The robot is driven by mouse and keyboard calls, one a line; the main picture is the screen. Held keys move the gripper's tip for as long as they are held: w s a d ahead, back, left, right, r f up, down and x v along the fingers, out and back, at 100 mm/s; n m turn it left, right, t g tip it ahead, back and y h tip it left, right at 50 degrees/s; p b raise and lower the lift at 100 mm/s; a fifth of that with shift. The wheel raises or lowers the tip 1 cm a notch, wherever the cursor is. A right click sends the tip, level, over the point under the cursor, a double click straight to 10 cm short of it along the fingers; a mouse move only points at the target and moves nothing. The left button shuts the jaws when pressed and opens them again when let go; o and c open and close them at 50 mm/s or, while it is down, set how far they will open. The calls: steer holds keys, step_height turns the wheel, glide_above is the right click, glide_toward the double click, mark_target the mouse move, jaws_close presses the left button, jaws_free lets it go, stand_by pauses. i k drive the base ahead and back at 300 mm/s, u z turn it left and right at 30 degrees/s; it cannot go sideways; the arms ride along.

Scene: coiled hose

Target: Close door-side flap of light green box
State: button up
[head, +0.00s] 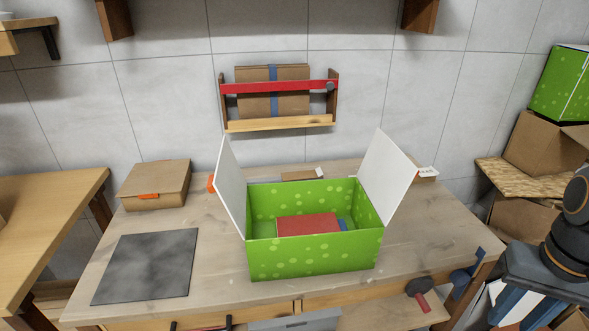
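The light green box (315,257) with pale dots stands on the wooden workbench, its top open. Its left flap (231,187) and right flap (386,180) are white inside and stand up, leaning outward. I cannot tell which one is door-side, as no door shows. A red item (307,224) lies inside the box, with a bit of blue beside it. My arm shows at the right edge, away from the box. My gripper is not in view.
A dark square mat (146,266) and a closed cardboard box (155,185) lie on the workbench (215,270) to the left. Small items sit behind the green box. A clamp (467,271) is at the bench's right edge. A wall rack (278,123) hangs above. The bench front-left of the box is clear.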

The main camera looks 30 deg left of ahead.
mark_target(228, 182)
steer(key=z, duration=1.4)
steer(key=k, duration=1.45)
steer(key=u, duration=2.15)
steer(key=i, duration=0.45)
steer(key=k, duration=0.5)
steer(key=u, duration=0.95)
steer(key=i, duration=0.75)
steer(key=z, duration=0.4)
